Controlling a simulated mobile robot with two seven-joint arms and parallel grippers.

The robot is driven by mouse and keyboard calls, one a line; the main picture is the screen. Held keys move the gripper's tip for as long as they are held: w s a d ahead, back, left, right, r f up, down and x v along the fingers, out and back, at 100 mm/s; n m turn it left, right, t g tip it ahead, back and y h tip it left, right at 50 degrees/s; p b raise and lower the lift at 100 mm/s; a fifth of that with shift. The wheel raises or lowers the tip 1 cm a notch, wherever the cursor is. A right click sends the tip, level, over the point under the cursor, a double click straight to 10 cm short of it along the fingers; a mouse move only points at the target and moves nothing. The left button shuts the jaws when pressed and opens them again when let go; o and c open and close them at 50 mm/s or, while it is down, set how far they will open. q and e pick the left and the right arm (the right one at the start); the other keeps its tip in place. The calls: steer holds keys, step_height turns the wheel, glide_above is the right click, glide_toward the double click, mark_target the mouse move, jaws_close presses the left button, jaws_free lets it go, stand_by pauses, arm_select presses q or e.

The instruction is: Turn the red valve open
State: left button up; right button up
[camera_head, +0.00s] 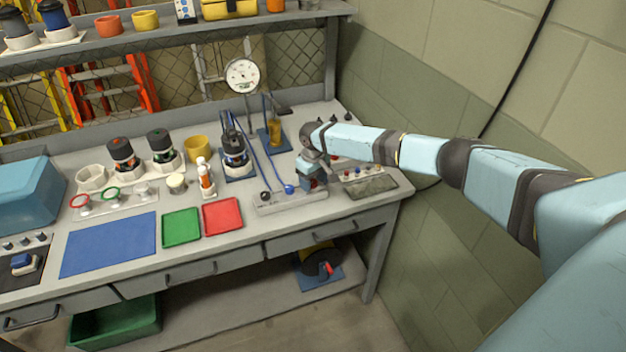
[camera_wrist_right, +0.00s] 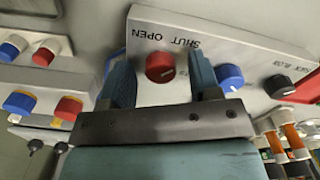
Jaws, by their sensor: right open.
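In the head view my right gripper (camera_head: 311,180) is low over the front panel (camera_head: 275,205) on the bench and hides the red valve there. My left gripper is not in view.
A blue knob (camera_wrist_right: 229,77) sits close beside the right finger, and a black knob (camera_wrist_right: 278,86) is farther right. Another panel (camera_head: 372,187) with several red and blue knobs is at right. A gauge (camera_head: 242,75) stands behind.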

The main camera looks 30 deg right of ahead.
steer(key=shift+c, duration=0.5)
steer(key=c, duration=0.8)
steer(key=shift+n, duration=0.3)
steer(key=n, duration=0.3)
steer(key=shift+n, duration=0.3)
steer(key=n, duration=0.4)
steer(key=shift+n, duration=0.3)
steer(key=n, duration=0.4)
steer(key=shift+n, duration=2.5)
